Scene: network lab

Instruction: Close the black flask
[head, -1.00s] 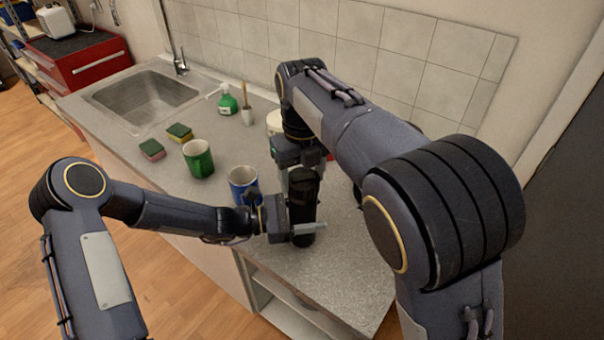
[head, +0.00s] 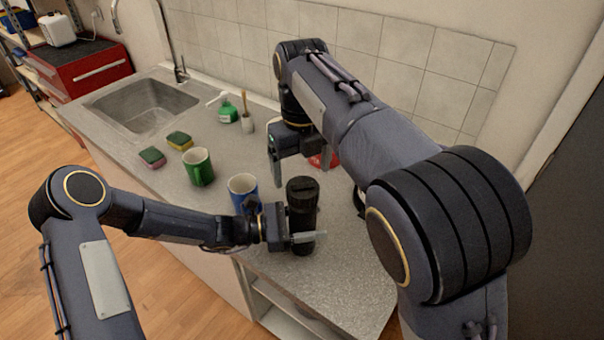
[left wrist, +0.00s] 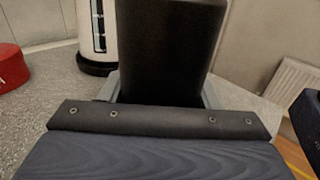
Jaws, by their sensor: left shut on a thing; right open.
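The black flask (head: 302,218) stands upright on the grey counter near its front edge. Its top is dark and looks covered by a black lid (head: 302,187); I cannot tell how tightly the lid sits. My left gripper (head: 303,235) is shut on the flask's body from the left, one finger across its near side. The left wrist view shows the flask's dark body (left wrist: 168,45) between the fingers. My right gripper (head: 298,167) is open and empty, above and behind the flask, apart from it. Its far finger is partly hidden by my arm.
A blue mug (head: 242,188) stands close left of the flask, with a green mug (head: 199,167), two sponges, a soap bottle (head: 227,110) and a sink (head: 143,103) farther left. A red object (left wrist: 12,68) and a white-and-black appliance (left wrist: 103,30) stand behind.

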